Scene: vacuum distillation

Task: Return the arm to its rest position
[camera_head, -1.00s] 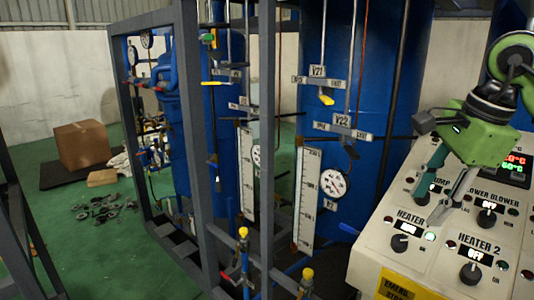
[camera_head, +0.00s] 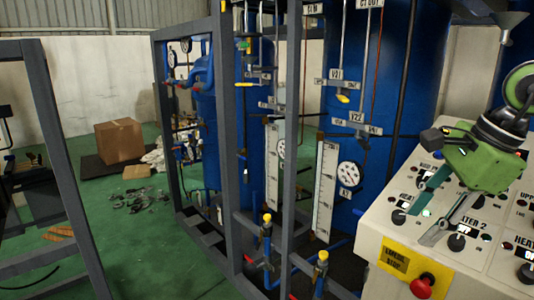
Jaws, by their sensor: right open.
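My right gripper (camera_head: 417,226) is green with two long fingers, one teal and one grey. It comes in from the right and hangs over the sloped white control panel (camera_head: 377,227). Its fingers are apart with nothing between them. The fingertips appear near the heater knob (camera_head: 398,217) and the HEATER 2 knob (camera_head: 457,242); I cannot tell whether they touch the panel. The arm behind it runs up to the right edge. My left gripper is not in view.
A red emergency stop button (camera_head: 424,285) sits at the panel's front by a yellow label (camera_head: 400,258). A grey metal frame (camera_head: 228,150) with blue tanks (camera_head: 358,110) stands left of the panel.

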